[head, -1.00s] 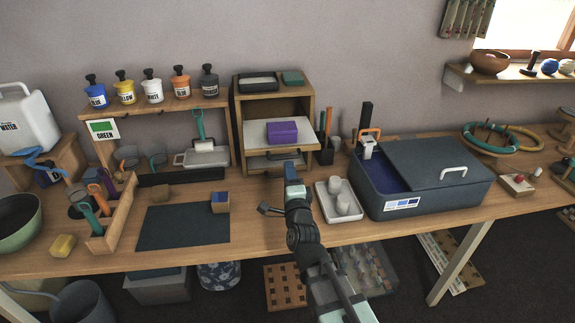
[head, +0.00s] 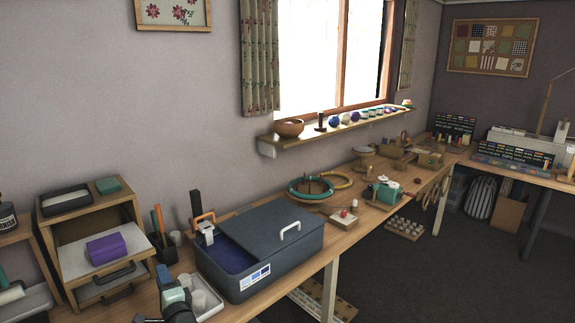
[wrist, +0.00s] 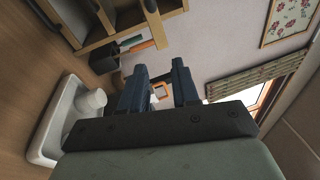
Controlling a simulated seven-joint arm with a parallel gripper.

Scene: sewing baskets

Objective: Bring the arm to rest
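My arm shows only at the bottom left of the head view, with my gripper (head: 172,290) in front of the blue-grey tub and the small white tray. In the wrist view, the two dark blue fingers of my gripper (wrist: 160,82) stand apart with a gap between them. Nothing is held between them; an orange-handled thing (wrist: 162,88) shows behind the gap. The picture is tilted there, with the wall to the right.
The blue-grey tub (head: 290,265) with its half-open lid stands close to my gripper. The white tray (head: 213,306) holds white cups. A wooden cabinet (head: 128,212) with a purple box (head: 106,247) is at left. A shelf (head: 330,132) runs below the window.

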